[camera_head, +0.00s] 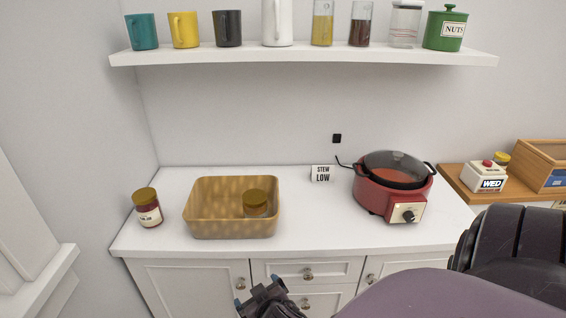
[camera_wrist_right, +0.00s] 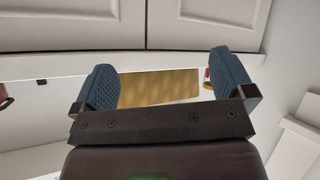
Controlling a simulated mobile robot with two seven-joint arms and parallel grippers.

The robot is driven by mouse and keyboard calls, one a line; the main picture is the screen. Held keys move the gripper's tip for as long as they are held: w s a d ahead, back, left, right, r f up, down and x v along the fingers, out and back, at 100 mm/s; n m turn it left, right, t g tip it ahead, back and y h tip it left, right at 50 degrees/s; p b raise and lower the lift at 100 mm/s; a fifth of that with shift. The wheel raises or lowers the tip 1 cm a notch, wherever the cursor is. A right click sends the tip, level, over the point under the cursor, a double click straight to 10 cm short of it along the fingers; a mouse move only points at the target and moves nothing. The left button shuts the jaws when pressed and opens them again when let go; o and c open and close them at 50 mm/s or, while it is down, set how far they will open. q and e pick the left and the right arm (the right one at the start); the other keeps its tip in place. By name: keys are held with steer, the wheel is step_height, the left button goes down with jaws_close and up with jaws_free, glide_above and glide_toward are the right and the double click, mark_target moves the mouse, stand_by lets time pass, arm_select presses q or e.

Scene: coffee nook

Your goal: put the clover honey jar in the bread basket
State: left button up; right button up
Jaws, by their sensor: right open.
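The tan bread basket (camera_head: 203,227) sits on the white counter; its side also shows in the right wrist view (camera_wrist_right: 160,88). A gold-lidded jar (camera_head: 255,204) stands inside its right part, its label not visible. Another gold-lidded jar (camera_head: 149,209), dark red with a white label, stands left of the basket. I cannot read which jar is clover honey. My right gripper (camera_head: 265,293) is open and empty, low in front of the counter and basket; its blue fingers show apart in the wrist view (camera_wrist_right: 168,84). My left gripper is out of view.
A red slow cooker (camera_head: 395,185) stands at the counter's right, with a "STEW LOW" sign (camera_head: 322,173) near it. Bare counter lies between basket and cooker. A yellow-lidded item (camera_head: 502,158) is partly hidden behind the "WED" box (camera_head: 485,178). A shelf (camera_head: 310,55) holds mugs and jars.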

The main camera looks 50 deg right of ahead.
steer(key=s+a+f+n+y, duration=0.1)
steer(key=s+a+f+y, duration=0.1)
steer(key=s, duration=0.4)
steer(key=s+a+f+n+y, duration=0.2)
steer(key=s, duration=0.3)
steer(key=shift+s+t+y, duration=0.3)
steer(key=shift+s+y, duration=0.1)
